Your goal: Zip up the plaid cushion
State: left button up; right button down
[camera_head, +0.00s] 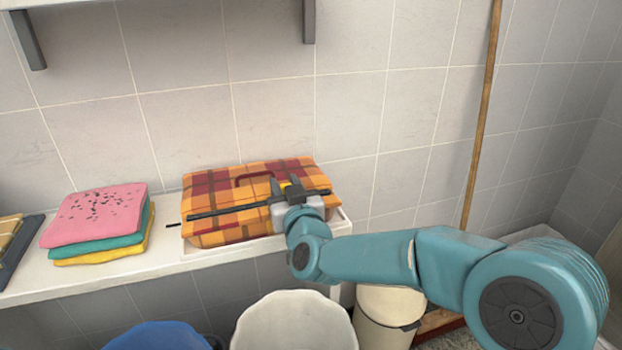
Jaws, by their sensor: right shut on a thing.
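The plaid cushion (222,208), orange, red and yellow, lies on the white ledge against the tiled wall. A dark zip (225,210) runs along its front side, with a short end sticking out past the left edge. A dark red loop handle (240,179) is on its top. My right gripper (284,188) is at the zip, right of the cushion's middle. It is shut on what looks like the zip pull, mostly hidden by the fingers. My left gripper is not in view.
Folded pink, teal and yellow towels (95,215) lie left of the cushion on the ledge (165,255). A blue bin (160,337), a white bin (295,322) and a cream pedal bin (385,310) stand below. A wooden pole (482,110) leans on the wall.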

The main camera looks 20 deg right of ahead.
aim_at(197, 203)
jog(key=a+p, duration=0.1)
jog(key=a, duration=0.4)
jog(key=a+p, duration=0.1)
jog(key=a, duration=0.5)
jog(key=a+p, duration=0.2)
jog(key=a, duration=0.4)
jog(key=shift+s+a, duration=0.2)
jog(key=shift+s, duration=0.1)
jog(key=c, duration=0.8)
grip_release()
jog(key=shift+c, duration=0.2)
jog(key=s, duration=1.6)
jog(key=shift+s+d+b, duration=0.15)
jog(key=shift+d+b, duration=0.1)
jog(key=shift+b, duration=0.05)
